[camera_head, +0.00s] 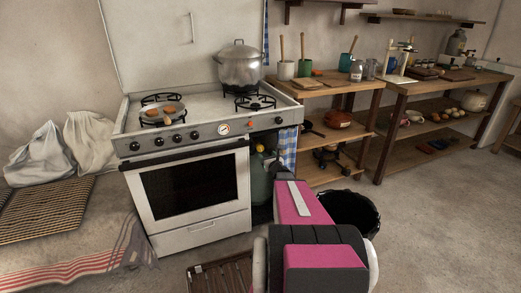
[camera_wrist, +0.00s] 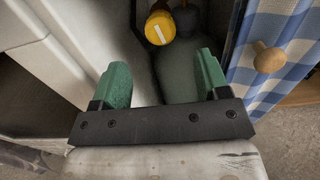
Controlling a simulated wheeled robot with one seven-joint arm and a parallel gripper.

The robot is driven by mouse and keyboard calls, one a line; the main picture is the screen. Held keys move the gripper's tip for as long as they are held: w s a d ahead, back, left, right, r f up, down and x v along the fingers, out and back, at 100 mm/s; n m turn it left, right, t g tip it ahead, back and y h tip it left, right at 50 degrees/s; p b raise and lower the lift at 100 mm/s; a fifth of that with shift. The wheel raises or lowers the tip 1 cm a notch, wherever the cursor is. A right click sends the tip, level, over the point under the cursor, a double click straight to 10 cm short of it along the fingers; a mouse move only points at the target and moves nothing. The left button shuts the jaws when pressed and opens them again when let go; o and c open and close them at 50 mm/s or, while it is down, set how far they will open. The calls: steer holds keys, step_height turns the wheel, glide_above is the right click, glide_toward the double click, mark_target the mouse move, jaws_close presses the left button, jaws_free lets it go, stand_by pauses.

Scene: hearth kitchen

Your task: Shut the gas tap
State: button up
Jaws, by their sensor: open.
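The gas tap is a yellow round knob (camera_wrist: 160,28) with a pale stripe, at the top middle of the wrist view. It sits at a dark fitting on the grey-green gas bottle (camera_wrist: 182,78). The bottle (camera_head: 261,178) also shows in the head view, in the narrow bay at the right of the stove. My gripper (camera_wrist: 161,75) has two green fingers, spread apart and empty. The knob lies beyond the fingertips, roughly midway between them, not touching them. In the head view my pink arm reaches toward the bay and my fingers cannot be made out.
The white stove (camera_head: 194,185) bounds the bay on the left. A blue checked curtain (camera_wrist: 275,45) and a wooden knob (camera_wrist: 268,58) are close on the right. A black bucket (camera_head: 349,212) stands right of my arm. Open floor (camera_head: 440,215) lies further right.

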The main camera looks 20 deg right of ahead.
mark_target(261, 149)
steer(key=w, duration=0.9)
steer(key=shift+w+a, duration=0.2)
steer(key=c, duration=0.9)
